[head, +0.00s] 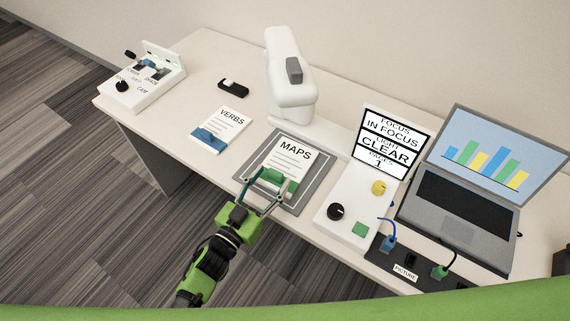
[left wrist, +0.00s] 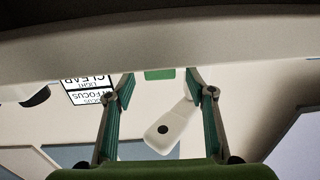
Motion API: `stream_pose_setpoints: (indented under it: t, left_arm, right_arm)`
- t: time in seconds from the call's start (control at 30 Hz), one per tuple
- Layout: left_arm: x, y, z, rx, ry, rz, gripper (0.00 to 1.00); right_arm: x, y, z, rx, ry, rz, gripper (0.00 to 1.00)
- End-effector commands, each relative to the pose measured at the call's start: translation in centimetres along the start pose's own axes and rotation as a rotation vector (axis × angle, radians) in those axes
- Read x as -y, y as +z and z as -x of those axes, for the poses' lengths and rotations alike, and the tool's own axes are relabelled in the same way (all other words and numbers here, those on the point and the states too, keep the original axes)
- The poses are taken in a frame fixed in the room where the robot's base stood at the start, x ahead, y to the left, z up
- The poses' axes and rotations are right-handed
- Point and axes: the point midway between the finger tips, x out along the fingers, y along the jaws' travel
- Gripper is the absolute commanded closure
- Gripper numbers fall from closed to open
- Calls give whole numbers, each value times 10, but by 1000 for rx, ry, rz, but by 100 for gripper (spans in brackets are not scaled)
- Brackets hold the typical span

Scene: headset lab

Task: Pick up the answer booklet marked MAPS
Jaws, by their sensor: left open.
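The answer booklet marked MAPS (head: 291,154) is white with a green picture on its lower part. It lies on a grey mat with a white outline (head: 314,186), near the table's front edge. My left gripper (head: 265,188) is open, with its fingers over the booklet's near end, hiding part of it. In the left wrist view the open fingers (left wrist: 160,88) have a green patch (left wrist: 160,74) between their tips; I cannot tell whether they touch anything. My right gripper is not in view.
A booklet marked VERBS (head: 230,118) lies left of the mat. A white document camera (head: 290,95) stands behind it. A switch box (head: 145,90) is far left.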

Motion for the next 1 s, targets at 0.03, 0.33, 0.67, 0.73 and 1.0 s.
stream_pose_setpoints:
  t: [0.03, 0.33, 0.67, 0.73, 1.0]
  left_arm:
    - [0, -4, -10, -2, 0, 1, 50]
    - [0, -1, -30, 0, 0, -1, 50]
    - [0, -1, -29, 0, 0, 0, 94]
    - [0, -2, -30, -1, 0, 0, 94]
    - [0, -3, -29, -1, 0, 0, 94]
  right_arm:
    - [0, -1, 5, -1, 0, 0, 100]
    - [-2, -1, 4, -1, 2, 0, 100]
    - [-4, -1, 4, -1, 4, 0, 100]
    - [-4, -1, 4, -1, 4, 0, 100]
    - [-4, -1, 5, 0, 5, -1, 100]
